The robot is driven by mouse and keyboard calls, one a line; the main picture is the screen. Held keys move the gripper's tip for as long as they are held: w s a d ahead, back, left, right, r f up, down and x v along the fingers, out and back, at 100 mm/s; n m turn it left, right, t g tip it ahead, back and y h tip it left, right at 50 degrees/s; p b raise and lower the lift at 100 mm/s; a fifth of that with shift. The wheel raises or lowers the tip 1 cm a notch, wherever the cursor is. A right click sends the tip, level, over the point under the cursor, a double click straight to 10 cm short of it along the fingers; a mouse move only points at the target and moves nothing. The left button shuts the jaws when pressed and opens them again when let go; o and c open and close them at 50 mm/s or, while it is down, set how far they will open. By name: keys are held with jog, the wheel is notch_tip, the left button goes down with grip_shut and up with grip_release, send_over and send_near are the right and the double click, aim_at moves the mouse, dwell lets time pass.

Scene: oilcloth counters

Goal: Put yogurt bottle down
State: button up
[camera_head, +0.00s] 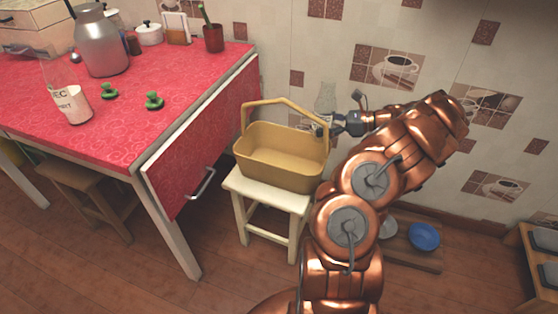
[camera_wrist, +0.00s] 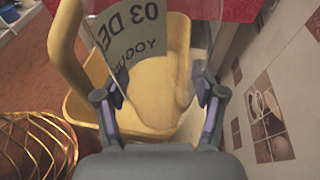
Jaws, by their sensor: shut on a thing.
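My gripper (camera_head: 330,122) is shut on a clear glass yogurt bottle (camera_head: 325,98), beside the wall and over the back right side of the yellow basket. In the wrist view the gripper (camera_wrist: 158,95) has a finger on each side of the bottle (camera_wrist: 132,32), whose label reads "03 DEC" and "YOGU". The basket shows behind the glass. The bottle's lower end is partly hidden in the head view, and I cannot tell whether it touches the basket. A similar labelled bottle (camera_head: 76,106) stands on the red table.
The yellow basket (camera_head: 280,158), handle raised, sits on a white stool (camera_head: 265,196) beside the red-covered table (camera_head: 140,70). A blue bowl (camera_head: 424,236) is low at right.

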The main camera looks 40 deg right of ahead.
aim_at(312, 131)
jog(key=w+a+b, duration=0.4)
jog(key=w+a, duration=0.8)
jog(key=w, duration=0.1)
notch_tip(312, 131, down, 7)
jog(key=b, duration=0.2)
jog(key=shift+w+d+b, duration=0.15)
jog(key=shift+d+b, duration=0.05)
jog(key=shift+b, duration=0.15)
jog(key=shift+f, duration=0.3)
jog(key=o, duration=1.5)
jog(key=shift+r, duration=0.15)
jog(key=p+v, duration=0.3)
jog(key=v, duration=0.9)
jog(key=shift+r, duration=0.2)
